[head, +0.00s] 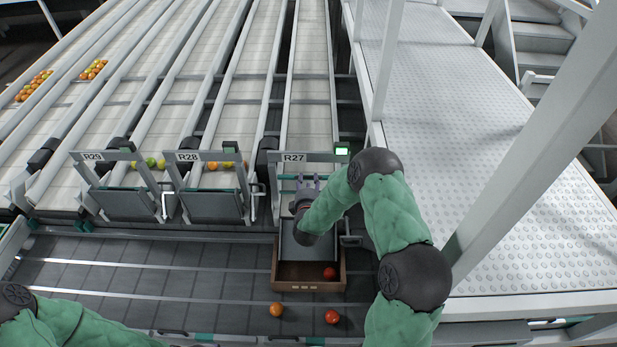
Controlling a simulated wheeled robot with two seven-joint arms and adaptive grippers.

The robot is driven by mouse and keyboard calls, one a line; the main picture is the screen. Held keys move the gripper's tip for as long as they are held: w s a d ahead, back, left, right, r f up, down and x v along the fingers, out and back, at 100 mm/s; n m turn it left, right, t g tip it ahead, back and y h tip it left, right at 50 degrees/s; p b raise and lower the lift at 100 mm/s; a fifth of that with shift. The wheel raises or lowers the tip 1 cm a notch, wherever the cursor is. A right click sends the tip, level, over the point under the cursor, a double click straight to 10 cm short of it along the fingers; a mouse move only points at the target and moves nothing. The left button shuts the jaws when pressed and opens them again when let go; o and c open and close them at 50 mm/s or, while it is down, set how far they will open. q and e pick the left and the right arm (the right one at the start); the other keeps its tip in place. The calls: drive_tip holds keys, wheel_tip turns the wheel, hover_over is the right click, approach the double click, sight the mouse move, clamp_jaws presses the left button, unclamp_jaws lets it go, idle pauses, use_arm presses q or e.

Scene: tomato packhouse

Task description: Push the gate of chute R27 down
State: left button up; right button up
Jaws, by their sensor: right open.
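Chute R27 carries its label on a light crossbar (310,157), with a lit green lamp (342,151) at the right end. Its gate (290,246) is a grey panel below the crossbar, sloping down toward a brown crate; my right arm covers much of it. My right gripper (308,182) is open just below the crossbar, over the upper part of the chute mouth. Whether its fingers touch the gate I cannot tell. Only a part of my left arm shows at the lower left; its gripper is out of view.
The brown crate (281,273) below R27 holds a red tomato (329,273). An orange tomato (276,310) and a red one (332,316) lie in front of it. Gates R28 (212,206) and R29 (125,204) stand left. A white walkway (480,130) and post are right.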

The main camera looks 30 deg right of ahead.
sight(309, 177)
drive_tip(key=shift+x, duration=1.75)
clamp_jaws()
